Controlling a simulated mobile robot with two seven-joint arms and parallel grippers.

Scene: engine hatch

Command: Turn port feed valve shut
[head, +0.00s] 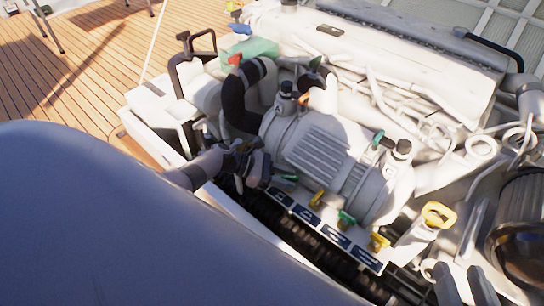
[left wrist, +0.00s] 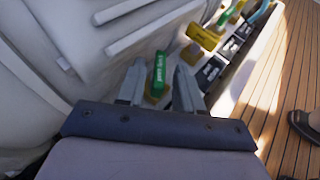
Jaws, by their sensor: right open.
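A row of small valves with green and yellow handles runs along the front of the white engine. The leftmost green handle (head: 286,178) is beside my left gripper (head: 266,172). In the left wrist view, a green handle (left wrist: 158,74) with white lettering, too small to read surely, stands between the two fingers of my left gripper (left wrist: 160,78). The fingers are apart, with gaps beside the handle. Further handles are yellow (head: 317,198), green (head: 346,217) and yellow (head: 379,241). My right gripper (head: 464,287) is open and empty at the bottom right.
Dark blue label plates (head: 307,216) lie in front of the valves. A larger yellow handle (head: 438,214) stands to their right. A thick black hose (head: 236,100) and the engine body (head: 320,150) rise behind my left gripper. Wooden deck (head: 100,60) lies beyond the hatch edge.

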